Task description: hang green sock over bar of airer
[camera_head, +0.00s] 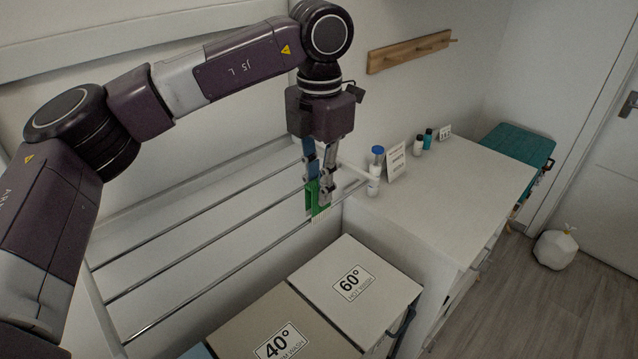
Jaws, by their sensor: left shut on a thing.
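My left gripper (319,190) points down at the right end of the airer, shut on the green sock (313,198). The sock is a small green piece with a pale lower edge, hanging below the fingertips and partly hidden by them. The airer's thin metal bars (215,238) run from lower left to upper right. The sock is close to the bars near their right end; I cannot tell whether it touches one. My right gripper is not in view.
Lidded boxes marked 60° (345,285) and 40° (275,335) stand below the airer. A white counter (450,190) at right holds a blue-capped bottle (376,165), a card (396,161) and small bottles (418,146). A wooden peg rail (410,51) is on the wall.

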